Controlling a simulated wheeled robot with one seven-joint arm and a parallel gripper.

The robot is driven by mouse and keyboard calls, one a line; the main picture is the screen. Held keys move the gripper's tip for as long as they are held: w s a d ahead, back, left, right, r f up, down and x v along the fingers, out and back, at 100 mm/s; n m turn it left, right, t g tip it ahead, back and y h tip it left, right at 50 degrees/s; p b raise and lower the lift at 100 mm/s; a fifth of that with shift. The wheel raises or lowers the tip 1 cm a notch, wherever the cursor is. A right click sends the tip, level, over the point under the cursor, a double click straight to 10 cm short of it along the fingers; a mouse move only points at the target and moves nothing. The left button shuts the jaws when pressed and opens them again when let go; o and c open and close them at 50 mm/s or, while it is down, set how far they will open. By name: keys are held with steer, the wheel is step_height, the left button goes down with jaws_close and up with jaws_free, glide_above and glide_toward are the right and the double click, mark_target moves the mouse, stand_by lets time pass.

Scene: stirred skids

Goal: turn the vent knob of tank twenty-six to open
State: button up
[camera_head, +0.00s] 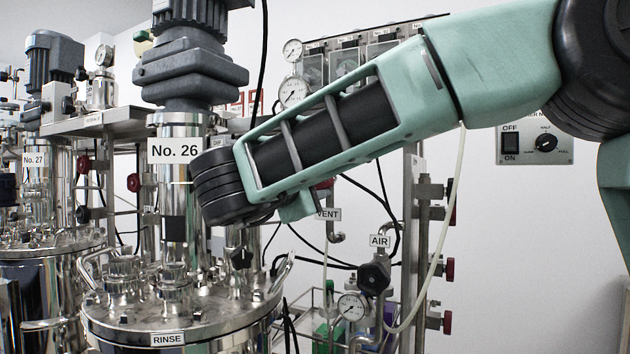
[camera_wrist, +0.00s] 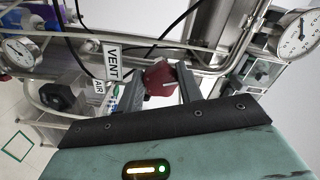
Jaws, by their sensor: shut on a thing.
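The vent knob is a dark red knob (camera_wrist: 158,78) beside the VENT label (camera_wrist: 112,64) in the wrist view. My gripper (camera_wrist: 160,84) has one finger on each side of this knob and is shut on it. A white mark shows on the knob; which setting it stands at cannot be told. In the head view my arm hides most of the knob, with a bit of red above the VENT label (camera_head: 328,214). Tank twenty-six (camera_head: 180,322) is the steel vessel at the left, with a No. 26 label (camera_head: 175,150).
A black AIR knob (camera_head: 374,277) and a gauge (camera_head: 352,306) sit below the VENT label. Several red knobs line the post (camera_head: 422,250) at the right. Black cables and a pale hose hang near my arm. Tank 27 (camera_head: 40,270) stands at the far left.

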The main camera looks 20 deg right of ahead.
steer(key=o, duration=1)
steer(key=b+v, duration=0.3)
steer(key=v, duration=1.4)
steer(key=shift+a+b, duration=0.2)
steer(key=shift+b, duration=0.1)
steer(key=shift+s, duration=0.15)
